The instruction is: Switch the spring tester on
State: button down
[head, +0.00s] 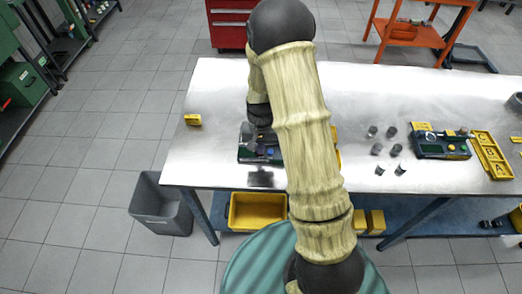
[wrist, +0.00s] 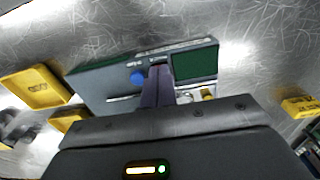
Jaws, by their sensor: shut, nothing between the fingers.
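A flat dark green and grey device (head: 246,155) lies near the front edge of the metal table, mostly under my arm; I cannot read its label to confirm it is the spring tester. In the head view the fingertips are hard to make out.
A second similar device (head: 440,146) stands at right on the table (head: 350,90), beside a yellow lettered tray (head: 491,155). Several small grey cylinders (head: 376,149) stand between. A yellow block (head: 193,119) is at the left edge. A grey bin (head: 160,205) stands on the floor.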

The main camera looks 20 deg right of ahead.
dwell(0.3)
jog(key=shift+r+p, duration=2.65)
jog(key=shift+r, duration=0.75)
jog(key=s+r+n+t, duration=0.2)
jog(key=s+r+n, duration=0.1)
jog(key=s+r, duration=1.1)
jog(key=shift+s+d+r+n+t+b, duration=0.15)
jog(key=shift+r+n+t+b, duration=0.15)
jog(key=shift+b, duration=0.15)
